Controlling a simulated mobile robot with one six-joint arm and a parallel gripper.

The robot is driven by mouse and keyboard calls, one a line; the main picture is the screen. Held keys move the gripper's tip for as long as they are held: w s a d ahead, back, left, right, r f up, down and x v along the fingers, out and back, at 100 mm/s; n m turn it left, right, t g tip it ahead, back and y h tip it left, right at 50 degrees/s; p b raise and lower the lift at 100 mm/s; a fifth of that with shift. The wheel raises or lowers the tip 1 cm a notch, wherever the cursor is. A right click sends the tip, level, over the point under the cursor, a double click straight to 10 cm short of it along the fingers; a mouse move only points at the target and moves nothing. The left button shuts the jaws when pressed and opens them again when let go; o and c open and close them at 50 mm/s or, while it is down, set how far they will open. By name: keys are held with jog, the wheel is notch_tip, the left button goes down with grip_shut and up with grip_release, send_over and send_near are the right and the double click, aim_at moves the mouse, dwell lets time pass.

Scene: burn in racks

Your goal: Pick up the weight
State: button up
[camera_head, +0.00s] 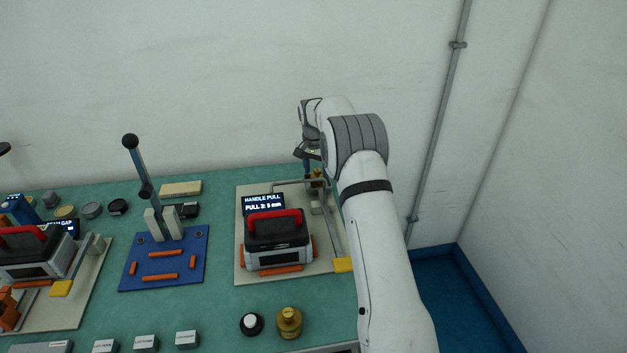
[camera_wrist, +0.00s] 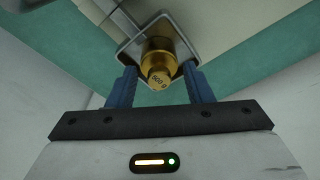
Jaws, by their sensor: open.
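A brass weight marked 500 g (camera_wrist: 160,62) sits within a square metal frame in the wrist view. My gripper (camera_wrist: 158,88) is open, with one blue finger on each side of the weight's lower end. I cannot tell whether the fingers touch it. In the head view this brass weight (camera_head: 317,178) shows small at the back of the handle-pull station, beside my gripper (camera_head: 308,165), partly hidden by my arm. A second brass weight (camera_head: 289,322) stands on the bench at the front.
The handle-pull station has a display (camera_head: 263,204) and a block with a red handle (camera_head: 274,216). A blue plate (camera_head: 190,277) with an upright lever stands to its left. The wall is close behind.

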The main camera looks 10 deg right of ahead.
aim_at(317, 170)
jog(key=f, duration=0.3)
jog(key=shift+w+d+f, duration=0.25)
jog(key=shift+w+f, duration=0.05)
jog(key=shift+f, duration=0.1)
jog(key=shift+c, duration=0.4)
jog(key=shift+r, duration=0.1)
jog(key=c, duration=0.9)
